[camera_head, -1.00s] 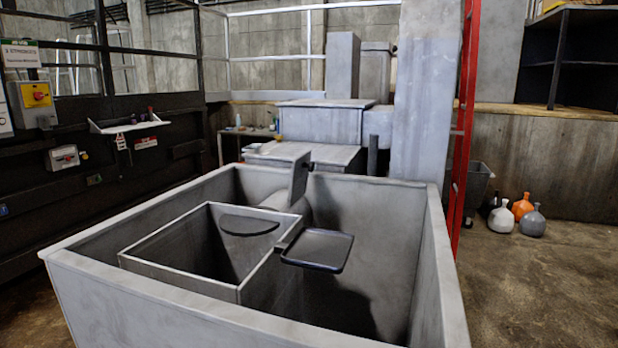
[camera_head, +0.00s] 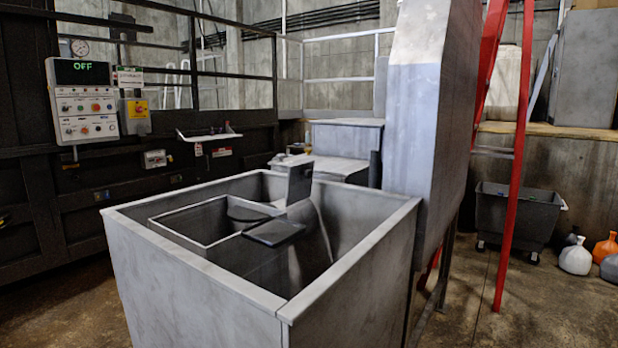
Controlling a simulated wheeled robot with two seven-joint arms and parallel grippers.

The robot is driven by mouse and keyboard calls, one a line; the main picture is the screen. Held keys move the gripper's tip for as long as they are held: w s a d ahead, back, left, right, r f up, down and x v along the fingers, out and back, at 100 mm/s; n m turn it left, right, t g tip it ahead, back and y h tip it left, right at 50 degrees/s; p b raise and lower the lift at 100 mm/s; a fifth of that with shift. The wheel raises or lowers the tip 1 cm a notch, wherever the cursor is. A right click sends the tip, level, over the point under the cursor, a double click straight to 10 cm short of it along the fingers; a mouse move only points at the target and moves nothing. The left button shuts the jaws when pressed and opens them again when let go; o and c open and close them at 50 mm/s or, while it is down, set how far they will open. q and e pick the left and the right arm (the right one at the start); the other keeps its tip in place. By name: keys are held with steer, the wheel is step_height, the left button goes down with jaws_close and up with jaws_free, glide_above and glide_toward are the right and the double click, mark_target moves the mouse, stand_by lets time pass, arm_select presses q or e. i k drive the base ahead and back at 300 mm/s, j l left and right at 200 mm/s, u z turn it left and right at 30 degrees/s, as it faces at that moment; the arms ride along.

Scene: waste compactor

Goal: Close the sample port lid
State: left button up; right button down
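A large open grey metal bin (camera_head: 190,285) stands in the middle of the view. Inside it is a smaller open box (camera_head: 182,233) with a pale rim. A grey upright plate (camera_head: 300,180) stands near the back of the bin. A dark flat rectangular plate (camera_head: 274,233) lies level beside the inner box, and a dark rounded piece (camera_head: 245,214) lies near the box's far side. I cannot tell which of these is the sample port lid. Neither of my grippers is in view. The bin's floor is mostly hidden by its walls.
A control panel (camera_head: 86,103) showing OFF hangs on the dark machine at the left. A grey chute (camera_head: 425,130) and a red post (camera_head: 514,180) rise right of the bin. A dark wheeled cart (camera_head: 515,218) and jugs (camera_head: 575,258) stand at the right. The front-right floor is clear.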

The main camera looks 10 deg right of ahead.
mark_target(299, 184)
steer(key=i+l+u, duration=0.1)
steer(key=l+u, duration=0.35)
steer(key=l, duration=0.55)
steer(key=l+u, duration=0.4)
steer(key=l, duration=0.55)
